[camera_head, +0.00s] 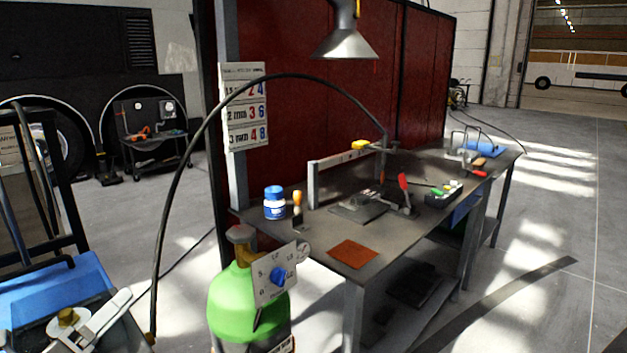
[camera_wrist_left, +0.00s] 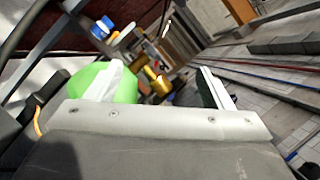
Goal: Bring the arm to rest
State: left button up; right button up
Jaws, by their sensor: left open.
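My left gripper (camera_head: 98,322) is low at the left edge of the head view, partly cut off by the bottom of the picture. It is to the left of the green gas cylinder (camera_head: 232,306). In the left wrist view its two pale fingers (camera_wrist_left: 160,82) stand wide apart with nothing held between them. The green cylinder (camera_wrist_left: 88,84) shows behind the left finger there. My right gripper is in neither view.
A steel workbench (camera_head: 310,233) stands right of the cylinder, with a blue-labelled tub (camera_head: 275,203), a rust-coloured plate (camera_head: 353,254) and tools. A black hose (camera_head: 172,190) arches over the cylinder. Floor at right is mostly clear.

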pick_arm(q)
jog(key=s+a+f+n+g+y, duration=0.3)
jog(key=s+f+n+y, duration=0.2)
jog(key=f+n+y, duration=0.5)
jog(key=s+a+f+n+g+y, duration=0.35)
jog(key=f+n, duration=0.55)
jog(key=n, duration=0.5)
jog(key=s+d+f+n+g+h, duration=0.1)
jog(key=s+d+f+n+g, duration=0.35)
jog(key=s, duration=0.45)
jog(key=s+d+f+n+g+h, duration=0.1)
jog(key=s+d+f+n+g, duration=0.25)
jog(key=s+f, duration=0.4)
notch_tip(320, 180, down, 18)
jog(key=s+a+g+p, duration=0.1)
jog(key=a+g+p, duration=0.1)
jog(key=p, duration=0.2)
jog(key=s+d+f+g+p, duration=0.1)
jog(key=s+f+p, duration=0.3)
jog(key=s+f, duration=0.8)
jog(key=s+h, duration=0.1)
jog(key=s, duration=0.2)
jog(key=shift+s+d+f+n, duration=0.25)
jog(key=shift+d+f+n, duration=0.1)
jog(key=shift+f+n, duration=0.05)
